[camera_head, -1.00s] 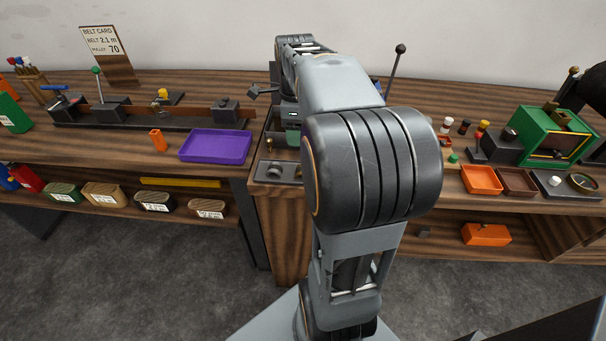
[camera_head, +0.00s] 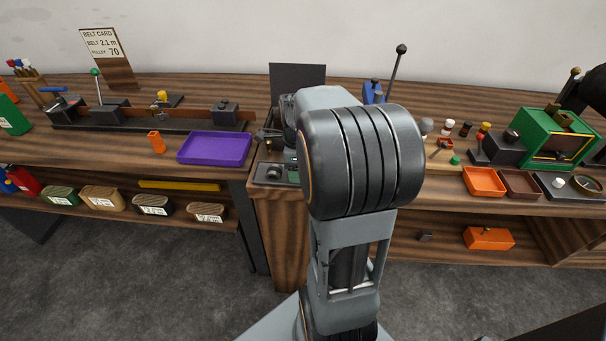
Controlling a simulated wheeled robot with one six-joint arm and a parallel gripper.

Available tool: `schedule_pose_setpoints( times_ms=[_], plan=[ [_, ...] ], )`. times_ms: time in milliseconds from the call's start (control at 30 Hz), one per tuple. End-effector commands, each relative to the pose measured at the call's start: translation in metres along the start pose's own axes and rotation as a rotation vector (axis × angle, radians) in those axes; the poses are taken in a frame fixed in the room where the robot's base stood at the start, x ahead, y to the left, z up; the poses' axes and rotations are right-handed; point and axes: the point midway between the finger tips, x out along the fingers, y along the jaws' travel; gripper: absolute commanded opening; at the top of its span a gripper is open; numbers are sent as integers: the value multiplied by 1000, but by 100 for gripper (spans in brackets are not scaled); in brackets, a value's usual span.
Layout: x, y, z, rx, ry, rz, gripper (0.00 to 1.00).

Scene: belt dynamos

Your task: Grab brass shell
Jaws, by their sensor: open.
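A small brass-coloured piece (camera_head: 268,146), which may be the brass shell, stands on the wooden bench just left of my arm. It is tiny here, and I cannot make out its shape. My gripper (camera_head: 268,134) is low over the bench, right by this piece. Only a dark finger part shows at its left side; my arm hides most of the rest. I cannot tell whether it touches the piece. The gripper is open, and I see nothing held in it.
A dark block with a round fitting (camera_head: 273,172) sits at the bench's front edge. A purple tray (camera_head: 214,148) lies to the left. Right of my arm are small bottles, an orange tray (camera_head: 484,182) and a green machine (camera_head: 545,135). A dark upright panel (camera_head: 297,76) stands behind.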

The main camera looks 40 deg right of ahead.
Motion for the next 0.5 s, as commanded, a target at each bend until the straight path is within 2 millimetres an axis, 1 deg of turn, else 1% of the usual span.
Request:
schedule_pose_setpoints(
  times_ms=[100, 333, 500],
  plan=[
    [5, 0, 0, 0, 0, 1, 55],
    [5, 0, 0, 0, 0, 0, 54],
    [5, 0, 0, 0, 0, 0, 38]
  ],
)
